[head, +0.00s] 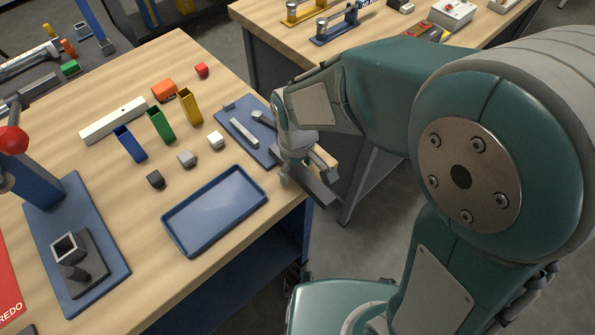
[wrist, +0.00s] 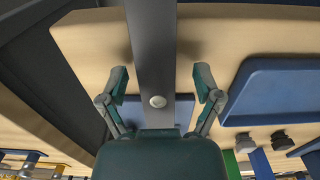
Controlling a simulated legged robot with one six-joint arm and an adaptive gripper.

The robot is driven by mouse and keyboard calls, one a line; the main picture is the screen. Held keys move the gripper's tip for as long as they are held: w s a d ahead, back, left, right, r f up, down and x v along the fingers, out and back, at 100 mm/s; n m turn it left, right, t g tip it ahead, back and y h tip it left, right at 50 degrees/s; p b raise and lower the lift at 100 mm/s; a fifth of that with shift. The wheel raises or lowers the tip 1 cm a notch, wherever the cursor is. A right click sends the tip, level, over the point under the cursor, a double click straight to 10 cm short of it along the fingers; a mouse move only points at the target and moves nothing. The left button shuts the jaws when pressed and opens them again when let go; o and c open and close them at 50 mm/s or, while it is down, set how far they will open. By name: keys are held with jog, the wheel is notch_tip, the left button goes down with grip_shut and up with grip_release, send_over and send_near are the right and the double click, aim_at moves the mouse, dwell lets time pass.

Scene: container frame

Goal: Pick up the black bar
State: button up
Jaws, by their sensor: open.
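A long dark bar, which I take to be the black bar (head: 316,188), shows below my gripper at the right front corner of the wooden bench, partly hidden by the gripper. In the wrist view the bar (wrist: 152,50) runs from the top edge down to my palm, with a pale round spot on it. My gripper (head: 308,172) is open and empty. In the wrist view its two fingers (wrist: 163,80) stand on either side of the bar, with a gap on each side. My palm hides the bar's lower end there.
A blue tray (head: 168,222) and a blue plate with grey tools (head: 232,112) lie beside it. Coloured tubes (head: 160,125) and small blocks stand farther left. A blue-based press (head: 110,245) is at the left. A second bench (head: 275,22) stands behind.

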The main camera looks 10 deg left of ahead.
jog(key=shift+d+f, duration=0.3)
jog(key=shift+d, duration=0.15)
jog(key=shift+a, duration=0.4)
grip_shut()
jog(key=shift+d, duration=0.15)
